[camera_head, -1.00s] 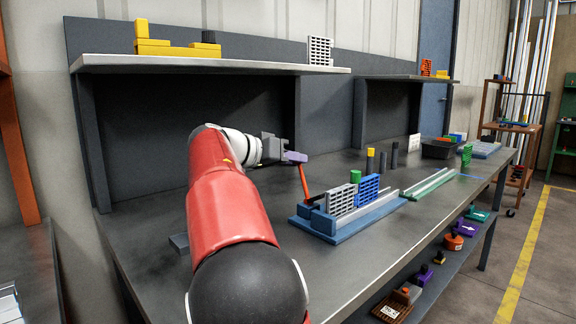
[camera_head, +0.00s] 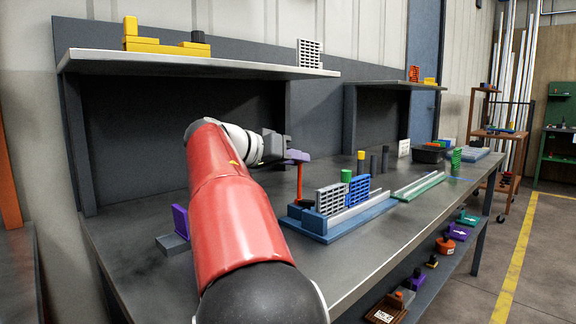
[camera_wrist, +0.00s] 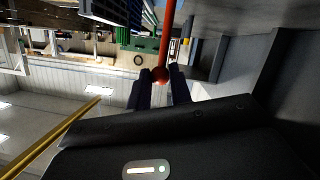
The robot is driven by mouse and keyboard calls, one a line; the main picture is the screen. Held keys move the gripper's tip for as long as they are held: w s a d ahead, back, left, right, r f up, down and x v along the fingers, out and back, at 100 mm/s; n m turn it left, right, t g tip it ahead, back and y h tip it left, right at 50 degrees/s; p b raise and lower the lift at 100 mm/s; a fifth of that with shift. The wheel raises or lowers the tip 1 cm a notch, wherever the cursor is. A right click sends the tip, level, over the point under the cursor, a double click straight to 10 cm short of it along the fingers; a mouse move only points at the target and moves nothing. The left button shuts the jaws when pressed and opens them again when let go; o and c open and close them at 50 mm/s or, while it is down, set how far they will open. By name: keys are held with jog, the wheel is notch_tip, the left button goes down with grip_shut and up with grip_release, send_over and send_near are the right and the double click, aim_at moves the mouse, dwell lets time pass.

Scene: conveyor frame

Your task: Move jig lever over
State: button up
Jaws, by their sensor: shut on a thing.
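The jig lever (camera_head: 299,184) is a thin red rod standing nearly upright at the left end of the blue jig (camera_head: 330,234). In the wrist view the lever (camera_wrist: 169,40) ends in a red ball knob (camera_wrist: 160,75). My gripper (camera_head: 297,156), with purplish fingers, is at the top of the lever. In the wrist view the dark fingers of my gripper (camera_wrist: 160,84) are closed around the knob. A grey slotted block (camera_head: 330,199) and a blue slotted block (camera_head: 358,190) stand in the jig, beside its grey rail. The lever's foot is partly hidden.
A purple bracket on a grey block (camera_head: 175,238) stands left of my arm. A green-edged rail (camera_head: 420,185) lies right of the jig. Dark and yellow-topped posts (camera_head: 361,162) stand behind. Shelves (camera_head: 190,66) overhang the back.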

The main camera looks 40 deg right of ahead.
jog(key=shift+s, duration=0.2)
jog(key=shift+d, duration=0.1)
jog(key=shift+s+b, duration=0.45)
jog(key=shift+b, duration=0.05)
jog(key=o, duration=0.8)
jog(key=shift+o, duration=0.2)
